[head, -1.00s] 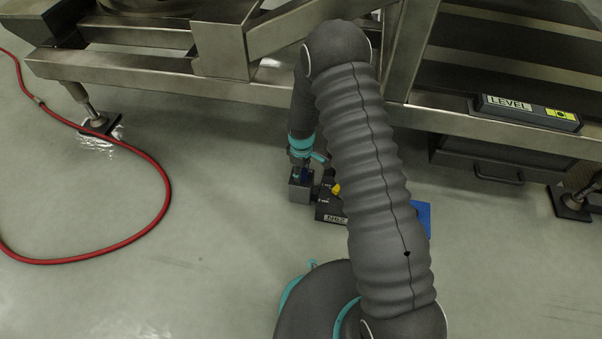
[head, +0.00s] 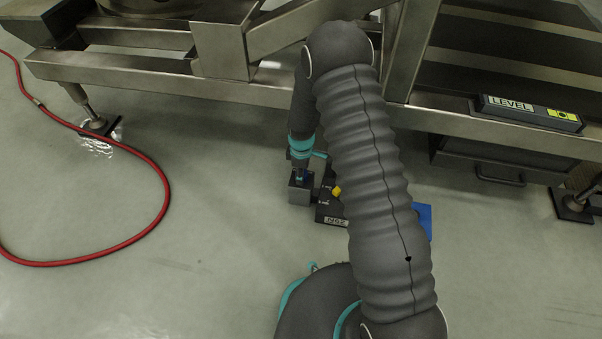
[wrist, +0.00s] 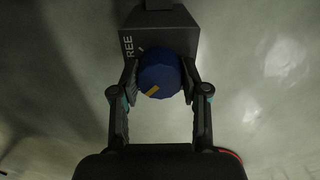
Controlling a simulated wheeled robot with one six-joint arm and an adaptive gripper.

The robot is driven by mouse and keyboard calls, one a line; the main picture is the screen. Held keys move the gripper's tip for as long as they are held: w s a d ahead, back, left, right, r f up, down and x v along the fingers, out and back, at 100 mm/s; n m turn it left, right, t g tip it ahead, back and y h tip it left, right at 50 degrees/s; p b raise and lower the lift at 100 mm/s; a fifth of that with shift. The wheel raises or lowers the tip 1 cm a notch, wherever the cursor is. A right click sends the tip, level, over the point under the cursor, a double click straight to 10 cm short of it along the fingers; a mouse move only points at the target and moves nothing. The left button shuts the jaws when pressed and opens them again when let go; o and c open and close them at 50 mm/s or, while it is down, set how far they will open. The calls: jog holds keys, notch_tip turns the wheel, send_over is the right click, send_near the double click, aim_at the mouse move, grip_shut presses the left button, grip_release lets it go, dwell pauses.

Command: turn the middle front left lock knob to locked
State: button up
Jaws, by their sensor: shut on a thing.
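The blue lock knob (wrist: 160,72) sits at the near end of a dark grey block (wrist: 165,38) in the wrist view. A yellow mark on the knob points to the lower left of that picture. White letters, partly cut off and reading "REE", stand on the block's left side. My gripper (wrist: 160,79) is shut on the knob, one finger on each side. In the head view the small grey block (head: 300,191) stands low near the floor under the end of my arm. My wrist covers most of the knob there.
A dark unit with a yellow knob (head: 336,190) and a white label (head: 335,221) sits right beside the block. A blue piece (head: 425,215) shows behind my arm. A steel frame (head: 130,78) runs above. A red hose (head: 165,195) lies on the floor at left.

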jog(key=o, duration=1.1)
jog(key=shift+o, duration=0.2)
notch_tip(320, 180, up, 12)
